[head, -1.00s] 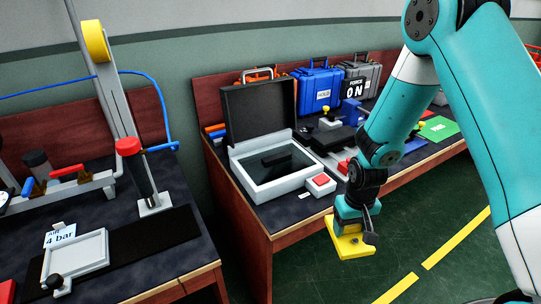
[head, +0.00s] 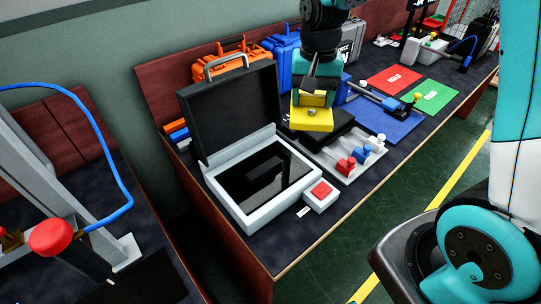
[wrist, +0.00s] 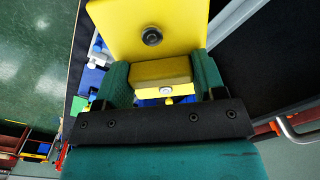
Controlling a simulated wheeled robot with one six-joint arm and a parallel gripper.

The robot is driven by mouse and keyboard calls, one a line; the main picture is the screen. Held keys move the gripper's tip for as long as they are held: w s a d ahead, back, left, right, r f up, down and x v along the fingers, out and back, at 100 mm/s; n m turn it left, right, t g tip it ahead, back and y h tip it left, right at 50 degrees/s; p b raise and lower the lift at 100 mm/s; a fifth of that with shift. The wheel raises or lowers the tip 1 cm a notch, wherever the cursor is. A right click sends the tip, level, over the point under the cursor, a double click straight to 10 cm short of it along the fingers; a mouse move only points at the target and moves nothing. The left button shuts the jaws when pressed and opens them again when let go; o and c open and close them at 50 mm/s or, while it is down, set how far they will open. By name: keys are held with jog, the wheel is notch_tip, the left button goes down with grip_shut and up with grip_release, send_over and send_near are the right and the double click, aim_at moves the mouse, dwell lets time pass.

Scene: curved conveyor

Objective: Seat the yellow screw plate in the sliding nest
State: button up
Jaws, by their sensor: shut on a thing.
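The yellow screw plate (head: 311,119) hangs from my gripper (head: 313,98) in the head view, in front of the bench's back part and just right of the open case's lid. In the wrist view the plate (wrist: 150,28) shows a dark screw in its face. The two teal fingers of my gripper (wrist: 161,75) are shut on the plate's yellow block. The plate looks clear of the bench, though its height is hard to tell. The sliding nest is out of view; only a black strip (head: 140,291) shows on the left bench.
An open case (head: 262,220) with a raised black lid stands on the bench, a red-button box (head: 320,197) beside it. Several red and blue fixtures, a blue mat (head: 385,122), a red sheet and a green sheet (head: 430,96) lie to the right. A red-topped post (head: 55,238) stands left.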

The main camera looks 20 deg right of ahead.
notch_tip(320, 180, down, 19)
jog(key=shift+f+p, duration=0.2)
jog(key=shift+p, duration=0.3)
jog(key=shift+f, duration=0.1)
jog(key=o, duration=1)
jog(key=shift+o, duration=0.2)
